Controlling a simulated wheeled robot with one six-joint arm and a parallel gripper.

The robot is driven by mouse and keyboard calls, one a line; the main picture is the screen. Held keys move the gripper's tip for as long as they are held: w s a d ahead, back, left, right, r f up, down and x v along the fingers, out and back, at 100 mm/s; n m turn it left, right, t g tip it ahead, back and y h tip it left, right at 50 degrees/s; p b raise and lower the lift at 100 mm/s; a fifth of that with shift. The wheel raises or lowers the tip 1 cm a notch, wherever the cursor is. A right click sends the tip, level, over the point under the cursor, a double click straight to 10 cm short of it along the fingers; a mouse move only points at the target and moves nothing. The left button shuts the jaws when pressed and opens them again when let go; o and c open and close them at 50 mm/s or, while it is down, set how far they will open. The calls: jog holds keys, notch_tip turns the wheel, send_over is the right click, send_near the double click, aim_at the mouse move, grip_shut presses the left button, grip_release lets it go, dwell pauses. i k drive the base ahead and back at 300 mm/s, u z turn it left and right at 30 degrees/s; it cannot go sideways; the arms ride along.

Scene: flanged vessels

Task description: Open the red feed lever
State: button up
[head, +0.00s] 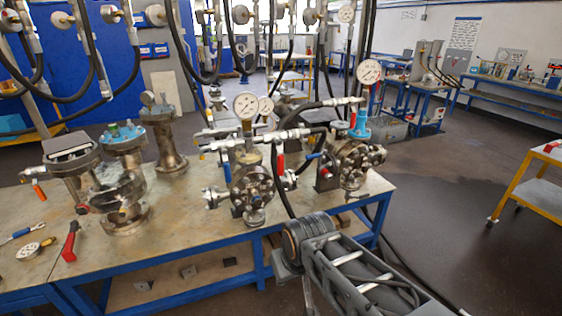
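Several red handles show, and I cannot tell which one is the feed lever. One red lever (280,164) hangs upright at the right of the middle flanged vessel (252,186). Another small red handle (352,119) stands upright beside the blue fitting (359,127) on top of the right flanged vessel (357,163). A red piece (325,172) sits low at that vessel's left. My arm reaches in from the lower right, its dark ribbed joint in front of the bench edge. My gripper's fingers do not show.
The vessels stand on a blue-framed bench (172,217). Black hoses hang over the bench, one passing between the vessels (275,165).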

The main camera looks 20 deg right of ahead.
aim_at(280, 156)
jog(key=k, duration=0.5)
jog(key=z, duration=0.85)
jog(key=i, duration=0.95)
jog(key=u, duration=1.7)
